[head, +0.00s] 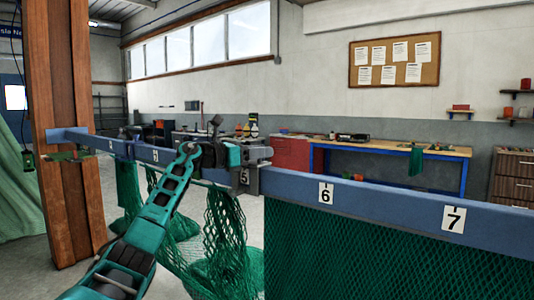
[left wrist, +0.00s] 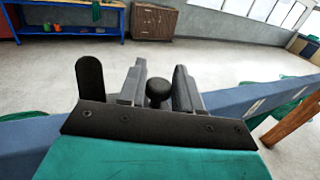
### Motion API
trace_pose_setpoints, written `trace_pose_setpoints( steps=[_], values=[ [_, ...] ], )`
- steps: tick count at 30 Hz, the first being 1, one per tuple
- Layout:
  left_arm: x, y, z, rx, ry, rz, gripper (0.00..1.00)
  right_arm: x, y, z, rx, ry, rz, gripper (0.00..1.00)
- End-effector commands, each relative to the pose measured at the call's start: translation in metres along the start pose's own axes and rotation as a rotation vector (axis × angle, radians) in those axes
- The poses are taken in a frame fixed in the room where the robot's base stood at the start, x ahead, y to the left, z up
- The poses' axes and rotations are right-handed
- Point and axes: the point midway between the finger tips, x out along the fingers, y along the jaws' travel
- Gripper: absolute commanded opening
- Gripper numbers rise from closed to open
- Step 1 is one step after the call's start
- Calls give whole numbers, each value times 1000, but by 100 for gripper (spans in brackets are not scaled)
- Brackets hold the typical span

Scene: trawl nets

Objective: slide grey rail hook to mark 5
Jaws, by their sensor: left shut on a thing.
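The blue rail (head: 385,197) runs across the head view with numbered plates. Mark 5 (head: 244,176) is on the rail just below my left gripper (head: 258,153), partly shaded. The gripper is at the rail's top edge and hides much of the grey rail hook (head: 266,153). In the left wrist view, a dark round knob (left wrist: 158,92) sits between the two fingers of the left gripper (left wrist: 158,78), which is shut on it. The hook's exact alignment with mark 5 cannot be told. My right gripper is not in view.
Mark 6 (head: 326,193) and mark 7 (head: 454,219) are further right. Green net (head: 225,225) hangs below the rail near the gripper. A wooden post (head: 72,200) stands at the left. A blue-framed workbench (head: 390,148) is at the back.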

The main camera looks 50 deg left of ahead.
Motion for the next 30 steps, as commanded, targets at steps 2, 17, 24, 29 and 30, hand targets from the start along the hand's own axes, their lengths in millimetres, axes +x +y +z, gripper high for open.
trace_pose_setpoints(
  steps=[2, 17, 24, 29, 30],
  values=[
    [-1, 4, 0, -1, 2, 2, 0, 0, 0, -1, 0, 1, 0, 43],
    [-3, 8, 0, 2, 2, 7, 0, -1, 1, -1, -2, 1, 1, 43],
    [-3, 8, 0, 1, 2, 5, 49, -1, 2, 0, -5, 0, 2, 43],
    [-3, 7, -1, 0, 2, 2, 49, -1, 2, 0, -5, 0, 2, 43],
    [-3, 7, -1, 0, 2, 2, 49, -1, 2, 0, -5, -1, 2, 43]
  ],
)
